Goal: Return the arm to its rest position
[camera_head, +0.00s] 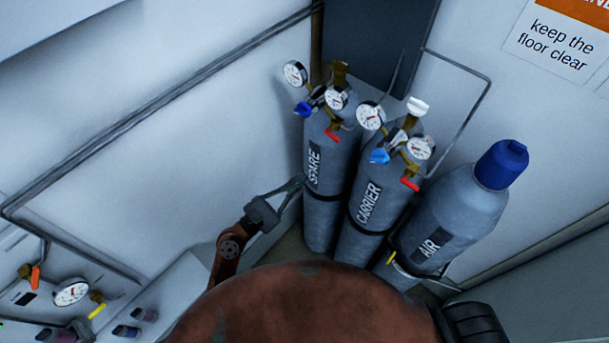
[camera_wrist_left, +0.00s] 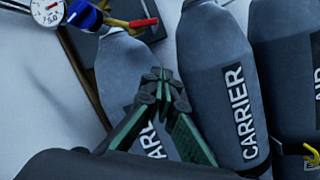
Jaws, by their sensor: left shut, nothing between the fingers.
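My left gripper (camera_head: 297,184) comes in from the left on a reddish-brown arm, its fingers pointing up and right toward the SPARE cylinder. In the left wrist view its green-and-black fingers (camera_wrist_left: 157,76) meet at the tips and hold nothing. They overlap the lower part of the SPARE cylinder (camera_wrist_left: 120,68) and partly hide its label. I cannot tell whether the fingertips touch that cylinder. The CARRIER cylinder (camera_head: 369,215) stands to its right. My right gripper is not in view.
The AIR cylinder (camera_head: 455,212) with a blue cap stands at the right. Gauges and valves (camera_head: 337,98) top the SPARE and CARRIER cylinders. A pipe (camera_head: 150,112) runs along the left wall. A gauge panel (camera_head: 72,292) is at lower left. A wall sign (camera_head: 562,42) reads "keep the floor clear".

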